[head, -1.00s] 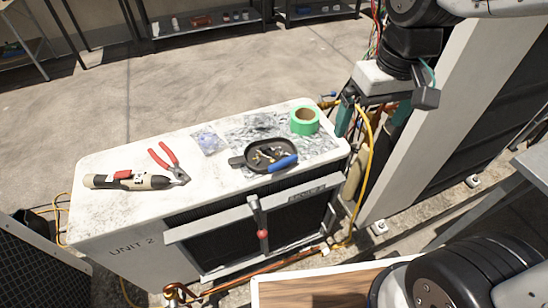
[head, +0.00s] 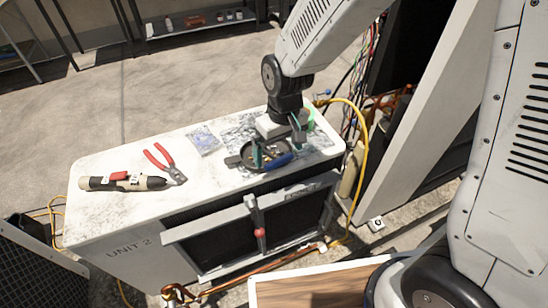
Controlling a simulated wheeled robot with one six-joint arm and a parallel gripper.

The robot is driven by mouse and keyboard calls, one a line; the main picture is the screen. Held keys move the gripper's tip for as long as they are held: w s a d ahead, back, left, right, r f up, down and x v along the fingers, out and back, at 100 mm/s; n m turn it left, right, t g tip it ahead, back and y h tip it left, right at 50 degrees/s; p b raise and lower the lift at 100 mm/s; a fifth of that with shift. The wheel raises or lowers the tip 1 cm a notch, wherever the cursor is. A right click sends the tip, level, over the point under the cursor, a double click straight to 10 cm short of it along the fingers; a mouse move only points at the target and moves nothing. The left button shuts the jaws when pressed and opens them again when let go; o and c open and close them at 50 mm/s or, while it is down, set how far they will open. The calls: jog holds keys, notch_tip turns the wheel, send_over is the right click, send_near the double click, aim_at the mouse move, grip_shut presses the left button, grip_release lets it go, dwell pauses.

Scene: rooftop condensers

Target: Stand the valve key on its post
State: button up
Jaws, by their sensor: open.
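No valve key shows clearly enough to name for sure. A blue-handled piece (head: 279,161) lies at the front right edge of a dark round pan (head: 243,167) holding small brass-coloured bits. An upright dark post-like piece with a red ball (head: 259,232) stands at the front rail of the white unit; I cannot tell whether it is the key's post. My gripper (head: 278,149) is open, pointing down over the pan, its teal fingers apart and close to the bits and the blue handle. Whether it touches anything is unclear. My gripper and wrist hide part of the pan.
Red-handled pliers (head: 164,160), a tan and black tool (head: 122,181) and a clear bag (head: 202,139) lie on the unit's top (head: 110,210). Green tape (head: 310,119) is mostly hidden behind my gripper. A yellow hose (head: 364,150) and a tall cabinet stand at the right.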

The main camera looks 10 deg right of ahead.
aim_at(279, 161)
notch_tip(279, 161, down, 3)
jog(key=shift+w+f, duration=0.15)
jog(key=c, duration=1)
jog(key=shift+c, duration=0.2)
